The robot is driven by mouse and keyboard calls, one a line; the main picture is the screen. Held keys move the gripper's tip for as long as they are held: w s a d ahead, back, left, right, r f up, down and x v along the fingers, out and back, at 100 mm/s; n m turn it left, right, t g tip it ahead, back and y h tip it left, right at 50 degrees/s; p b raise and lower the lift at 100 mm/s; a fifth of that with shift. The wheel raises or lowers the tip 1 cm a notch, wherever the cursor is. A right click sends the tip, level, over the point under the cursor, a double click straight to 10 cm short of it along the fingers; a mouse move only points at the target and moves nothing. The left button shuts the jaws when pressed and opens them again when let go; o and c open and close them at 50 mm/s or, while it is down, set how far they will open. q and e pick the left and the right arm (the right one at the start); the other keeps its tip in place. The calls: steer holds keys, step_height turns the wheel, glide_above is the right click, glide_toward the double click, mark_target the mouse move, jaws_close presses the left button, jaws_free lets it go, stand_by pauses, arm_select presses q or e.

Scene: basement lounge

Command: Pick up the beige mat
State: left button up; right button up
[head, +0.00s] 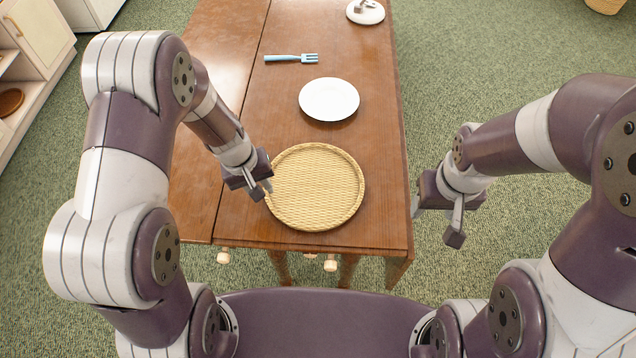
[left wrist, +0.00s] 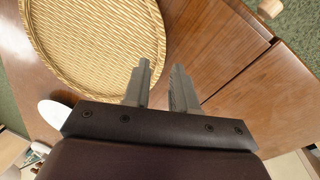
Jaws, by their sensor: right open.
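The beige mat (head: 316,187) is a round woven disc with a raised rim, lying flat near the front of the wooden table. It also fills the upper left of the left wrist view (left wrist: 95,40). My left gripper (head: 261,190) is at the mat's left edge, pointing down. In the left wrist view its fingers (left wrist: 161,82) are apart, with bare wood between them; one fingertip overlaps the mat's rim in the picture. Whether it touches the mat I cannot tell. My right gripper (head: 436,222) is open and empty, right of the table over the carpet.
The wooden table (head: 222,80) also holds a white plate (head: 329,99) just behind the mat, a blue-handled fork (head: 291,58) and a white dish (head: 365,12) at the far end. Green carpet surrounds the table. White cabinets (head: 38,50) stand at the left.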

mark_target(269, 198)
arm_select(q)
steer(key=f, duration=0.4)
steer(key=w+d+f, duration=0.1)
steer(key=f, duration=0.1)
steer(key=shift+b, duration=0.35)
steer(key=shift+a, duration=0.1)
jaws_close()
